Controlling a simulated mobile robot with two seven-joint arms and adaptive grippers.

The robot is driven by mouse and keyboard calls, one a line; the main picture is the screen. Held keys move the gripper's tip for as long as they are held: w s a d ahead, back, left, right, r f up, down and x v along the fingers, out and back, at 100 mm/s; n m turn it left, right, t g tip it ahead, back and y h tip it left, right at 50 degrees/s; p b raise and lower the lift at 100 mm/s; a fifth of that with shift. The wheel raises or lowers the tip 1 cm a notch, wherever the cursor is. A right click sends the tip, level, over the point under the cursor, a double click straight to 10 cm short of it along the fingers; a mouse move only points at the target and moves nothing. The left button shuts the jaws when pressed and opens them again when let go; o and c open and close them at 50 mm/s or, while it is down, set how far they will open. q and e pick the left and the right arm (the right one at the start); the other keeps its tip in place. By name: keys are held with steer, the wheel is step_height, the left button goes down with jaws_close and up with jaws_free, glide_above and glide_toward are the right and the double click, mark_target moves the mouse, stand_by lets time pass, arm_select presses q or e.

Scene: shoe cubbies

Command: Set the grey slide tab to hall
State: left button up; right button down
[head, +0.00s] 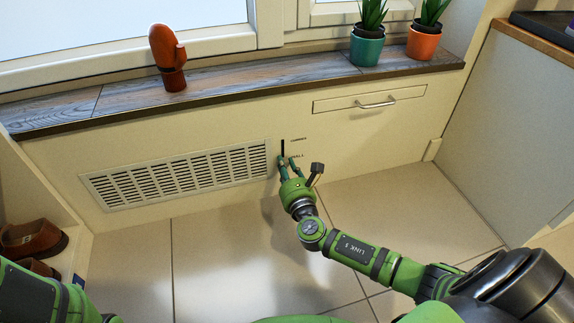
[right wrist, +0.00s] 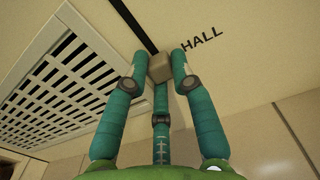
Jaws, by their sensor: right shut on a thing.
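The grey slide tab (right wrist: 160,67) shows in the right wrist view as a small greyish-brown block. It sits at the lower end of the dark slot (right wrist: 135,22), beside the HALL label (right wrist: 202,40). My right gripper (right wrist: 161,58) is shut on the tab, with fingers on both sides and a third finger below it. In the head view my right gripper (head: 287,161) is at the bottom of the slot (head: 282,147) and hides the tab. A second label (head: 298,140) by the slot's top is too small to read surely. My left gripper is out of view.
A white vent grille (head: 180,175) is left of the slot. A drawer front with a metal handle (head: 377,103) is up to the right. Brown shoes (head: 32,240) stand at lower left.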

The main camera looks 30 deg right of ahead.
steer(key=c, duration=1.1)
jaws_free()
steer(key=shift+d+f, duration=0.1)
steer(key=shift+d, duration=0.05)
steer(key=shift+v, duration=3.75)
